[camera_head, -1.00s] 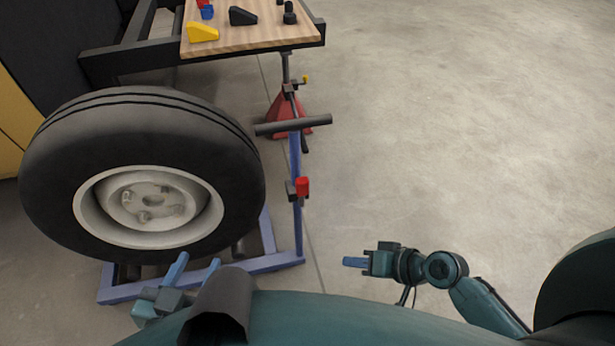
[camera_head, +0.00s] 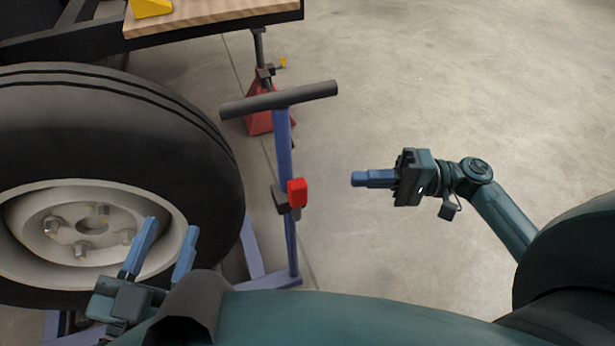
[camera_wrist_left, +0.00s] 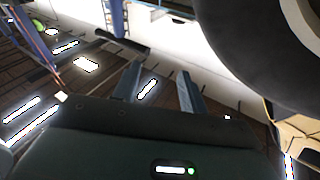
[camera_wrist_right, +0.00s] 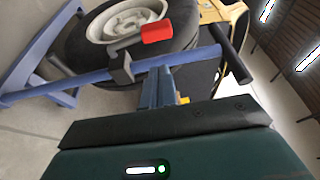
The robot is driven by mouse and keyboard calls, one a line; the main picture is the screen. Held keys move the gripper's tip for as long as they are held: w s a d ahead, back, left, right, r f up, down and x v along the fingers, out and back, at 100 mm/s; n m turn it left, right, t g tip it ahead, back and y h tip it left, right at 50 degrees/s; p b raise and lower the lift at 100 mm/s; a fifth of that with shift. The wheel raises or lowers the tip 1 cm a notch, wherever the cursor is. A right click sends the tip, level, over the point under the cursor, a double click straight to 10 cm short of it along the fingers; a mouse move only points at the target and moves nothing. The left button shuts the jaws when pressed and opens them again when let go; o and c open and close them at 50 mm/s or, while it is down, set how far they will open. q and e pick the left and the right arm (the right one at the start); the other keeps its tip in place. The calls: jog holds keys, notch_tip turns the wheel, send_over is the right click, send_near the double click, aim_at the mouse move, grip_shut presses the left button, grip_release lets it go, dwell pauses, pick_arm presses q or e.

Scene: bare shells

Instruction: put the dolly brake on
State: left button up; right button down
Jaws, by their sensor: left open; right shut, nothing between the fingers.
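The blue wheel dolly has an upright post (camera_head: 285,160) with a dark crossbar handle (camera_head: 278,101). A red brake lever (camera_head: 297,191) sits on a dark bracket on this post; the red lever also shows in the right wrist view (camera_wrist_right: 157,32). The dolly's low frame (camera_head: 268,281) holds the large black tyre (camera_head: 110,130). My right gripper (camera_head: 355,179) is shut and empty, to the right of the red lever and apart from it, fingers pointing at the post. It shows shut in the right wrist view (camera_wrist_right: 157,75). My left gripper (camera_head: 172,235) is open and empty in front of the wheel hub.
A wooden-topped bench (camera_head: 200,14) with a yellow block (camera_head: 150,7) stands at the back left. A red jack stand (camera_head: 258,108) is behind the handle. The concrete floor (camera_head: 450,80) to the right is clear.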

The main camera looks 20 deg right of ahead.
aim_at(296, 201)
jog(key=shift+a, duration=0.1)
pick_arm(q)
jog(key=shift+d+r+b, duration=0.1)
jog(key=shift+d+b, duration=0.05)
jog(key=shift+b, duration=0.6)
pick_arm(e)
jog(key=x, duration=1)
jog(key=shift+s, duration=0.1)
